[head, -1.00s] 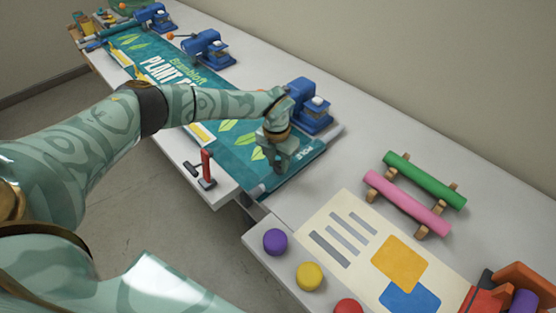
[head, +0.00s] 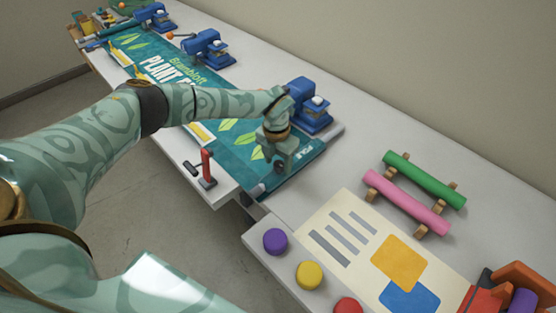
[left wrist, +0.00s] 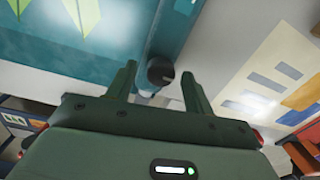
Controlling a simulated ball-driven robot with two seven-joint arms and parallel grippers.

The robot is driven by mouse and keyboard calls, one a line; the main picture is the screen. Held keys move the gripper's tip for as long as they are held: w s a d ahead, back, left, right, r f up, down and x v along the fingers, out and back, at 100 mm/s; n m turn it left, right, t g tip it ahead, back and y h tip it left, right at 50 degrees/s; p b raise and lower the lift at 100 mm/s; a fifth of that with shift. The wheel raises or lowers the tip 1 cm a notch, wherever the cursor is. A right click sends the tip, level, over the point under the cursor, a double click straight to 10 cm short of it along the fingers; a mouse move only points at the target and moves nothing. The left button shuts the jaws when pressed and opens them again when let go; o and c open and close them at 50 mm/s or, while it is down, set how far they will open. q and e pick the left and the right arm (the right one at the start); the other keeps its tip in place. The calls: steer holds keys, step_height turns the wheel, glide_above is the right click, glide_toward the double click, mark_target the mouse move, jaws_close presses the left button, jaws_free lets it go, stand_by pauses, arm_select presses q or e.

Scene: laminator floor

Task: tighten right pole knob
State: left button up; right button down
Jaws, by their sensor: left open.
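The teal banner (head: 240,140) lies on the table with a pole along its right end. In the left wrist view, a dark round knob (left wrist: 160,70) sits at the end of the teal pole (left wrist: 172,28). My left gripper (left wrist: 158,73) is open, with one finger on each side of the knob in the picture. I see no contact, and cannot tell how far the fingertips are from it in depth. In the head view my left gripper (head: 278,162) is over the banner's right end, and the knob is hard to make out. My right gripper is not in view.
A blue clamp-like device (head: 309,106) stands just behind my gripper. A red-handled tool (head: 207,168) stands at the front edge. Green (head: 425,180) and pink (head: 407,203) rolls lie on the right, near a printed sheet (head: 350,235) and coloured knobs (head: 275,241).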

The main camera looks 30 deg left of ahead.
mark_target(277, 163)
arm_select(q)
step_height(277, 163, up, 16)
steer(key=p, duration=0.2)
steer(key=shift+a+r, duration=0.15)
steer(key=shift+a, duration=0.2)
steer(key=shift+d, duration=0.1)
